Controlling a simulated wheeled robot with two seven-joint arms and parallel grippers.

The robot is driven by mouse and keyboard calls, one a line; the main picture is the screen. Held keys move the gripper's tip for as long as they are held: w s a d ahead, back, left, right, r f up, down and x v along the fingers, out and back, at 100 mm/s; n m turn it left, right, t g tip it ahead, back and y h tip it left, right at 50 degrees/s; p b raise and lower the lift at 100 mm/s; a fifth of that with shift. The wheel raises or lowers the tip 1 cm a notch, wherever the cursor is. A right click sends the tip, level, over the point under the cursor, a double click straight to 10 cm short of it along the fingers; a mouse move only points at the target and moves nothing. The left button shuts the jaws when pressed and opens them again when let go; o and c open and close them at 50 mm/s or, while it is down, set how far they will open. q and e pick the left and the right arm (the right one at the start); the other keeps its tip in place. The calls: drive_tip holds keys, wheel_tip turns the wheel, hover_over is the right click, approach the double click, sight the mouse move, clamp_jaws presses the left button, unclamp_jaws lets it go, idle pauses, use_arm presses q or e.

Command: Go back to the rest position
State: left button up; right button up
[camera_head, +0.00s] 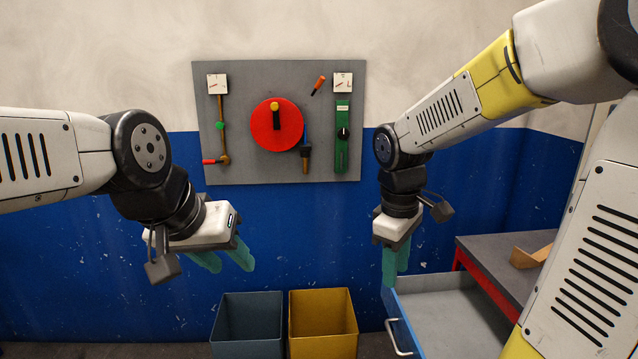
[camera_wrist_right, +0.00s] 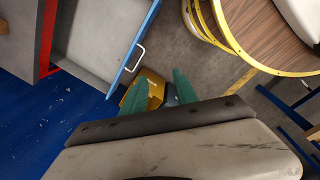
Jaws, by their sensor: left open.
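My left gripper (camera_head: 226,262) hangs in front of the blue lower wall, left of the bins. Its green fingers are apart and hold nothing. My right gripper (camera_head: 396,275) points down at the left edge of the open drawer, seen from above the drawer's front. In the right wrist view its two green fingers (camera_wrist_right: 159,82) are apart with nothing between them.
A grey panel (camera_head: 240,90) with a red disc and levers hangs on the wall. A dark bin (camera_head: 248,345) and a yellow bin (camera_head: 322,345) stand below. An open blue-fronted drawer (camera_head: 455,310) juts out below a table (camera_head: 505,258). A round wooden-topped thing (camera_wrist_right: 265,30) shows in the right wrist view.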

drive_tip(key=s+r+m+t+y, duration=0.3)
drive_tip(key=s+r+m+t, duration=0.2)
drive_tip(key=s+r+m, duration=0.2)
drive_tip(key=shift+s+a+r+m, duration=0.25)
drive_tip(key=shift+s+m, duration=0.55)
drive_tip(key=shift+m, duration=0.5)
